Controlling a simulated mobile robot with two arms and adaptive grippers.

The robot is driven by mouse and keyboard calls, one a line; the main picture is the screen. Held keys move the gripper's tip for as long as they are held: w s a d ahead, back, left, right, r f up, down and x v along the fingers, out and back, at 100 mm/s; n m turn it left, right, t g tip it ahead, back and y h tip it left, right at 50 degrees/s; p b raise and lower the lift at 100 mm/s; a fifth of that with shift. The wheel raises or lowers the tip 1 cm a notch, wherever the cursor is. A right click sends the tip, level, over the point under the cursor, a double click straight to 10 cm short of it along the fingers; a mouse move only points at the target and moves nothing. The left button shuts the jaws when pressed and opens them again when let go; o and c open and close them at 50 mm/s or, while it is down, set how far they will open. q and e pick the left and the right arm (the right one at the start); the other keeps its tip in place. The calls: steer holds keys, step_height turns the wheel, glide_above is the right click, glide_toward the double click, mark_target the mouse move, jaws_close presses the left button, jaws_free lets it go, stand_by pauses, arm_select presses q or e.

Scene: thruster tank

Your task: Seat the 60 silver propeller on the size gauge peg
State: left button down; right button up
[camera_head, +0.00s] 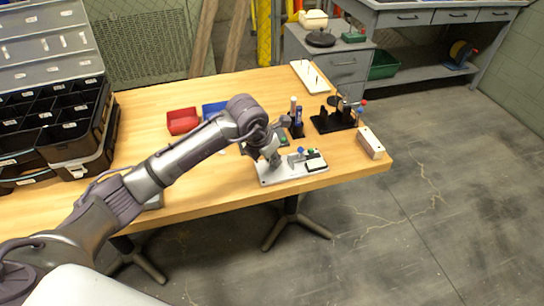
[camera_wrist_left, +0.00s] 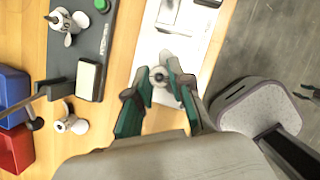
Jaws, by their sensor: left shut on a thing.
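My left gripper (camera_wrist_left: 160,95) has its teal fingers closed around a silver propeller (camera_wrist_left: 158,73), whose round hub with a dark centre faces the wrist camera. In the head view my left gripper (camera_head: 268,158) is over the left end of a light plate (camera_head: 284,176). The same plate (camera_wrist_left: 197,48) lies beneath and beyond the propeller in the wrist view. The gauge peg cannot be made out; the propeller and fingers cover that end of the plate. I cannot tell whether the propeller touches the plate.
A dark board (camera_wrist_left: 95,38) with a green button carries another silver propeller (camera_wrist_left: 66,24). Red (camera_head: 182,121) and blue (camera_head: 212,108) bins stand behind my arm. A pale block (camera_head: 370,144) sits near the right table edge.

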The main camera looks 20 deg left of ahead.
arm_select(q)
steer(key=shift+f+b, duration=0.3)
steer(key=shift+f, duration=0.1)
steer(key=shift+f, duration=0.25)
stand_by(0.4)
steer(key=c, duration=1)
jaws_free()
steer(key=shift+o, duration=0.2)
steer(key=shift+r, duration=0.1)
steer(key=w+p+v, duration=0.1)
steer(key=v, duration=1.4)
steer(key=shift+d+r+p, duration=0.25)
steer(key=shift+r+p, duration=0.15)
steer(key=shift+r, duration=0.1)
steer(key=shift+s+d, duration=0.1)
